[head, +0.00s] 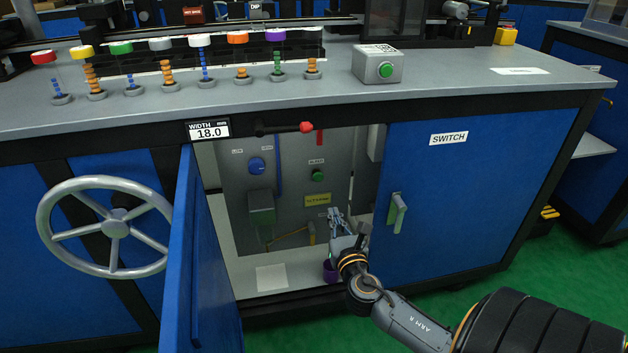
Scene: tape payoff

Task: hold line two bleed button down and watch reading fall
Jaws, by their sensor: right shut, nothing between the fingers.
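Inside the open cabinet, a green button (318,175) sits on the grey back panel under a small label too blurred to read for sure. I cannot tell whether it belongs to line two. My right gripper (335,213) reaches into the cabinet from the lower right. Its fingers are shut and empty, pointing up, below and slightly right of the green button and apart from it in the picture. No pressure reading is legible inside. A display (208,130) on the bench edge reads "WIDTH mm 18.0". My left gripper is not in view.
An open blue door (196,260) stands left of the opening. A closed blue door (470,190) labelled SWITCH is on the right. The panel also holds a blue knob (256,165), a green box (261,207) and a yellow label (317,200). A purple cup-like object (330,271) is below my wrist.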

